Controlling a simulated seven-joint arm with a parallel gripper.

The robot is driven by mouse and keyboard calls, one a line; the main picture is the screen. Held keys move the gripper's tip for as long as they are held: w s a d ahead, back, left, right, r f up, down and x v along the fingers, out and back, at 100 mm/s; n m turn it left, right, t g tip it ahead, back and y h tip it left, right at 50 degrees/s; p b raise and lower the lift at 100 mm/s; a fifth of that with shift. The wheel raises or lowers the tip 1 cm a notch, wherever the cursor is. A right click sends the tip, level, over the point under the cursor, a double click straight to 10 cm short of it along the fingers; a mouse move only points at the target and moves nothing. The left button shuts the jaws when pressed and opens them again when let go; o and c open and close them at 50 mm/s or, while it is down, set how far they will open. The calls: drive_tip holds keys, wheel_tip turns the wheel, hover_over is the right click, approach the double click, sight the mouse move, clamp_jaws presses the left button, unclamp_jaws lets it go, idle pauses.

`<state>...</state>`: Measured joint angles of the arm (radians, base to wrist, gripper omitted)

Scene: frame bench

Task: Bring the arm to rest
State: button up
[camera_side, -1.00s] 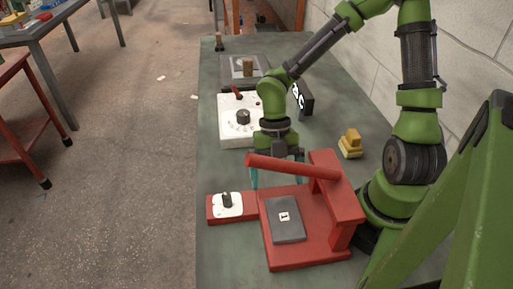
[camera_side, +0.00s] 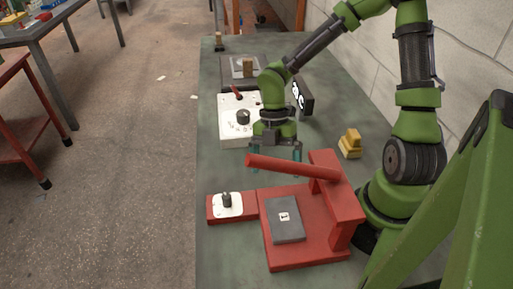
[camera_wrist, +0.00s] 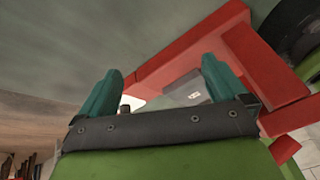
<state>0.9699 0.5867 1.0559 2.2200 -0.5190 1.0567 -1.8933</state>
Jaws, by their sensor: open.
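My gripper (camera_side: 276,157) hangs above the bench, just behind the red frame's crossbar in the side view. Its two teal fingers are apart with nothing between them; they also show spread in the wrist view (camera_wrist: 160,85). The red frame (camera_side: 326,187) stands on the bench, with a sloping bar across its top and a grey plate (camera_side: 288,230) with a small white label on its base. The frame also shows in the wrist view (camera_wrist: 255,62), beyond the fingers.
A white box with a dark knob (camera_side: 234,131) lies left of my gripper, and a dark block with white lettering (camera_side: 302,97) behind it. A small knob on a white plate (camera_side: 228,209) sits on the frame's left arm. Yellow blocks (camera_side: 350,144) lie at right. The bench's front left (camera_side: 225,260) is clear.

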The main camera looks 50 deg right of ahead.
drive_tip(key=d+m, duration=0.1)
drive_tip(key=m, duration=0.3)
drive_tip(key=s+d+r+m+h, duration=0.1)
drive_tip(key=m, duration=0.2)
drive_tip(key=d+m+h, duration=0.1)
drive_tip(key=m, duration=0.3)
drive_tip(key=shift+s+d+r+m+t, duration=0.1)
drive_tip(key=shift+s+r+m+t, duration=0.05)
drive_tip(key=shift+s+m+t, duration=0.2)
wheel_tip(320, 180, up, 19)
drive_tip(key=s+a+m+t, duration=0.1)
drive_tip(key=a+m+t, duration=0.1)
drive_tip(key=m+t, duration=0.7)
drive_tip(key=m, duration=0.4)
drive_tip(key=shift+s+a+m+t, duration=0.2)
drive_tip(key=shift+a+m+t, duration=0.15)
drive_tip(key=shift+a, duration=0.05)
